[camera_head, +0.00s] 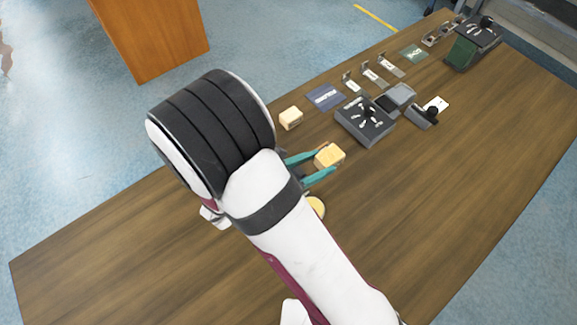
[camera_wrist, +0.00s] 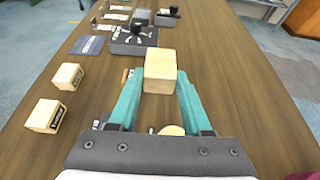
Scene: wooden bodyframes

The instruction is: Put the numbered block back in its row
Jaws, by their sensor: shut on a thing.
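My gripper (camera_wrist: 160,78) has teal fingers and is shut on a pale wooden block (camera_wrist: 160,66). In the head view the held block (camera_head: 329,157) sits between the fingertips (camera_head: 322,165) over the table. No number shows on its visible faces. Two more wooden blocks stand apart in a row to the left in the wrist view: the farther block (camera_wrist: 68,76) and the nearer block (camera_wrist: 45,116), each with a dark mark too small to read. In the head view one row block (camera_head: 290,118) shows; my arm seems to hide the other.
A dark tray with a black knob (camera_head: 365,122) stands beyond the held block. A blue card (camera_head: 325,97), metal brackets (camera_head: 375,76) and a green box (camera_head: 460,54) lie farther back. A round pale piece (camera_head: 316,207) is partly under my arm. The table's right side is clear.

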